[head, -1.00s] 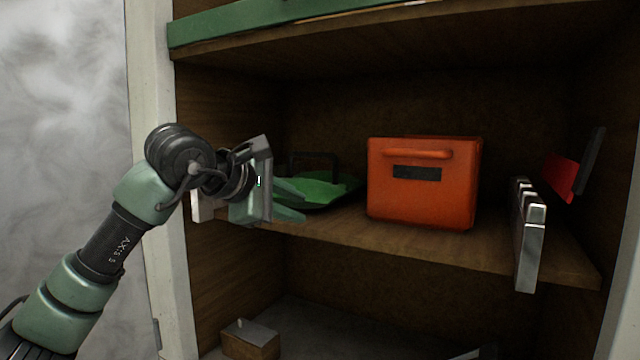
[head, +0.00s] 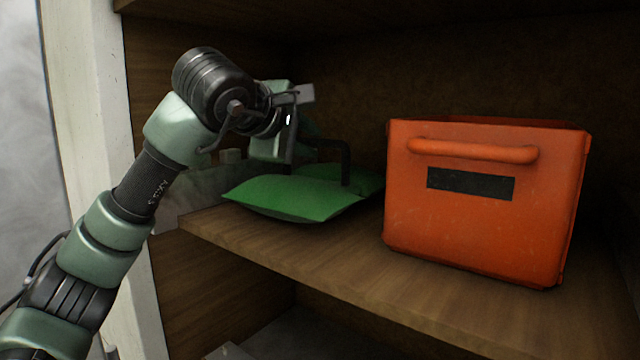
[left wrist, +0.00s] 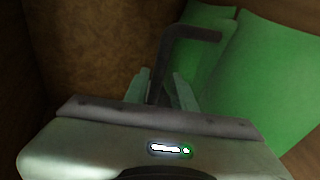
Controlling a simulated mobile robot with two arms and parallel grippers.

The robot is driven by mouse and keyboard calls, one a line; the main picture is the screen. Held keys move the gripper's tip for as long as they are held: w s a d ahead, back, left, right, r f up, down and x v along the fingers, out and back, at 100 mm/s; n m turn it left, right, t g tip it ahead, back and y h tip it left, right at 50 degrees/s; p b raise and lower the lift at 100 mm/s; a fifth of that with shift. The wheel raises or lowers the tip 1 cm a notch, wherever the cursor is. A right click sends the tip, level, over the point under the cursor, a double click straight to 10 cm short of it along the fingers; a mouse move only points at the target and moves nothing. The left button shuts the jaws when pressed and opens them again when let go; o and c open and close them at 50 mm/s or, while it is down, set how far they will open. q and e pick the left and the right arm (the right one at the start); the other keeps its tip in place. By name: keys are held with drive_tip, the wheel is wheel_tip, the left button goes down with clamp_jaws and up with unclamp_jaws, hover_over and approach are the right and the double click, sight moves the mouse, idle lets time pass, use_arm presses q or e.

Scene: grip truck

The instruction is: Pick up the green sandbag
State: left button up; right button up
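The green sandbag (head: 292,198) lies on the wooden shelf, two green halves with a dark bent handle (head: 346,162) standing up from between them. My left gripper (head: 297,130) is above the bag's back left part, beside the handle, and hides some of the bag. In the left wrist view the bag (left wrist: 270,85) fills the right side. The two fingers (left wrist: 162,88) stand apart there, with the upright part of the handle (left wrist: 160,68) showing between them. I cannot tell whether they touch it. My right gripper is not in view.
An orange box (head: 480,230) with a front handle stands on the shelf right of the bag. The wooden shelf (head: 330,258) has bare room in front of both. A pale upright post (head: 95,130) borders the compartment on the left, near my left arm.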

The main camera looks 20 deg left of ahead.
sight(320, 167)
use_arm(q)
drive_tip(key=shift+w+d+f+p, duration=0.1)
drive_tip(key=shift+w+p, duration=0.45)
drive_tip(key=shift+w, duration=0.1)
drive_tip(key=p+x, duration=0.1)
drive_tip(key=x, duration=0.3)
drive_tip(key=shift+w+f, duration=0.15)
drive_tip(key=shift+w, duration=0.1)
drive_tip(key=shift+s, duration=0.15)
clamp_jaws()
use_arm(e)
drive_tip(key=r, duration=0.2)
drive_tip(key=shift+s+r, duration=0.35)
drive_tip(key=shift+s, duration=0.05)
use_arm(q)
drive_tip(key=shift+f, duration=0.1)
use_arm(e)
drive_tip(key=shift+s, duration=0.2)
use_arm(q)
drive_tip(key=shift+r, duration=0.4)
